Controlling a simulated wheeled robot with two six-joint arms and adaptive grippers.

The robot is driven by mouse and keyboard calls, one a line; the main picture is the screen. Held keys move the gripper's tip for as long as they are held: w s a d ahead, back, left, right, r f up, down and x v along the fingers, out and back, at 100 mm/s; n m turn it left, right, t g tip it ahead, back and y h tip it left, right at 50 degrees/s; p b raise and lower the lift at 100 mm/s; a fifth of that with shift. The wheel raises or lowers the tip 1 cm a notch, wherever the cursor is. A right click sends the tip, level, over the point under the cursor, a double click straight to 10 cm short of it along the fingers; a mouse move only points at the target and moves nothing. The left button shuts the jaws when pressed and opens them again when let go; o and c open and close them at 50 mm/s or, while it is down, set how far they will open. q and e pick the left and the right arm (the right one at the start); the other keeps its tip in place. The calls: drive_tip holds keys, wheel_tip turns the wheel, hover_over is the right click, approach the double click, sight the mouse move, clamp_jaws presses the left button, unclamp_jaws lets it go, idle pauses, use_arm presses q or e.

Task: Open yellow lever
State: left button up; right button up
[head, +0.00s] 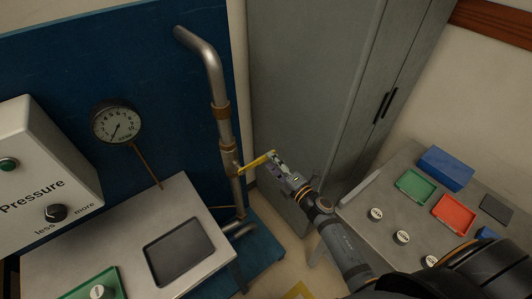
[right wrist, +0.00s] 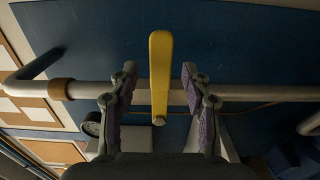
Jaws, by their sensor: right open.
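The yellow lever (head: 257,163) sits on a valve of the grey vertical pipe and sticks out to the right, across the pipe. In the right wrist view the yellow lever (right wrist: 160,75) lies between the two fingers, with a gap on each side. My right gripper (head: 277,160) is at the lever in the head view. It also shows in the right wrist view (right wrist: 160,82), open, with its purple-padded fingers apart and pointing toward the pipe (right wrist: 239,92). My left gripper is not in view.
A pressure gauge (head: 116,122) is mounted on the blue panel (head: 60,60). A pressure box (head: 40,150) and a bench with a dark tray (head: 179,251) stand at left. A grey cabinet (head: 300,70) is behind my right arm. A table with coloured trays (head: 453,213) is at right.

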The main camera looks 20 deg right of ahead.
sight(266, 160)
drive_tip(key=x, duration=0.4)
drive_tip(key=shift+c, duration=0.3)
drive_tip(key=shift+f, duration=0.1)
clamp_jaws()
